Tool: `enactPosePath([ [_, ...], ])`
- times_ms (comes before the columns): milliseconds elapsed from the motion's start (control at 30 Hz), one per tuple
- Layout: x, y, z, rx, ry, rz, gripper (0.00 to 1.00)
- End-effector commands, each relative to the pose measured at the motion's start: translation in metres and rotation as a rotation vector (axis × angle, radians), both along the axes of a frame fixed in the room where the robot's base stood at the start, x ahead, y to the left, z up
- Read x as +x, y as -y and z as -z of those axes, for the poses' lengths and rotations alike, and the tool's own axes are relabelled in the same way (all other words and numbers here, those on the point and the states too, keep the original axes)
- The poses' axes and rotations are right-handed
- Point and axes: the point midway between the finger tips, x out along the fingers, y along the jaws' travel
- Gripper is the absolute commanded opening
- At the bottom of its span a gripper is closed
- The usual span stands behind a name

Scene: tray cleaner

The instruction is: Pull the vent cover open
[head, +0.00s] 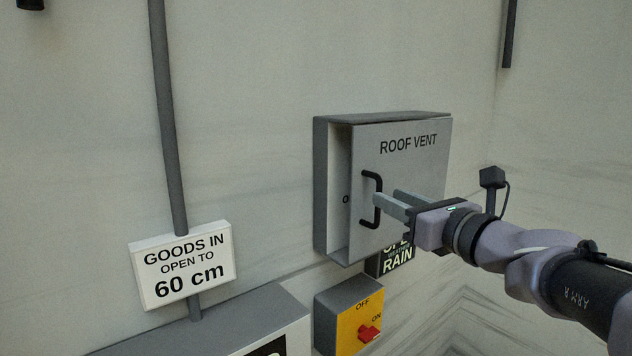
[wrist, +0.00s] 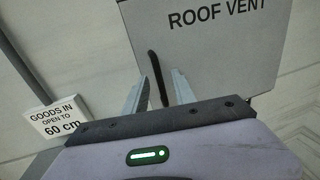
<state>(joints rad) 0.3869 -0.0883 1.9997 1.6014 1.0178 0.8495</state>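The grey vent cover (head: 410,175), labelled ROOF VENT, stands ajar on its wall box (head: 321,190), with a gap along its left edge. Its black handle (head: 377,188) is an upright bar near that edge. My gripper (head: 385,203) is at the handle from the right. In the wrist view the fingers (wrist: 158,85) are apart, with the handle (wrist: 155,70) between them and space on both sides. The cover (wrist: 220,50) also shows there. I cannot tell whether either finger touches the bar.
A yellow OFF/ON switch box (head: 345,318) with a red knob is below the vent box. A partly hidden RAIN sign (head: 398,262) is under the cover. A GOODS IN sign (head: 182,265) hangs by a pipe (head: 168,120) at left.

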Motion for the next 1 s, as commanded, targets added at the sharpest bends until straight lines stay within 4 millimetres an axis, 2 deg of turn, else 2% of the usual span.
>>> enactPosePath([
  [100,0.022,-0.011,-0.001,0.000,-0.001,-0.002,0.32],
  [233,0.038,-0.018,-0.001,-0.002,0.000,-0.001,0.32],
  [567,0.045,-0.021,0.000,-0.003,0.001,0.001,0.32],
  [600,0.045,-0.021,0.000,-0.003,0.001,0.000,0.30],
  [767,0.045,-0.021,0.000,-0.003,0.001,0.000,0.00],
  [1000,0.044,-0.020,0.000,-0.003,0.001,0.000,0.00],
])
